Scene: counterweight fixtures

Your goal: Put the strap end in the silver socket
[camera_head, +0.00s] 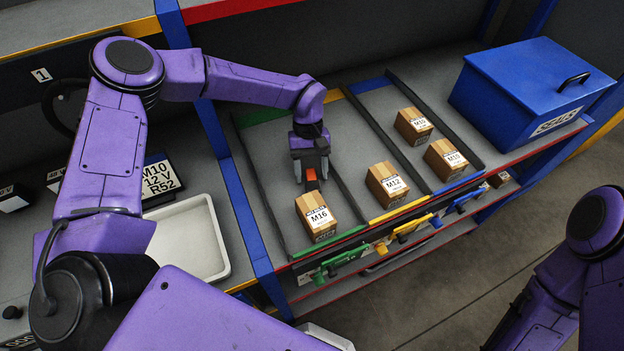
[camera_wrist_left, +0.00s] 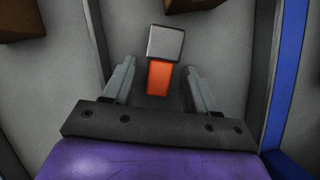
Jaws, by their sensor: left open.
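An orange piece (camera_head: 311,174) shows beneath my left gripper (camera_head: 310,179), in the left lane of the shelf just behind the M16 box. In the left wrist view the orange piece (camera_wrist_left: 159,79) joins or touches a silver-grey block (camera_wrist_left: 165,43). I cannot tell whether these are the strap end and the silver socket. My left gripper (camera_wrist_left: 160,68) is open, with one finger on each side of the orange piece and gaps visible on both sides. No other silver socket is clearly visible. My right gripper is out of view.
The M16 box (camera_head: 318,216) stands close in front of my left gripper. An M12 box (camera_head: 386,185) and two M10 boxes (camera_head: 413,126) (camera_head: 445,159) stand further right between dark dividers. A blue lidded box (camera_head: 532,88) is at right, a white tray (camera_head: 188,240) at left.

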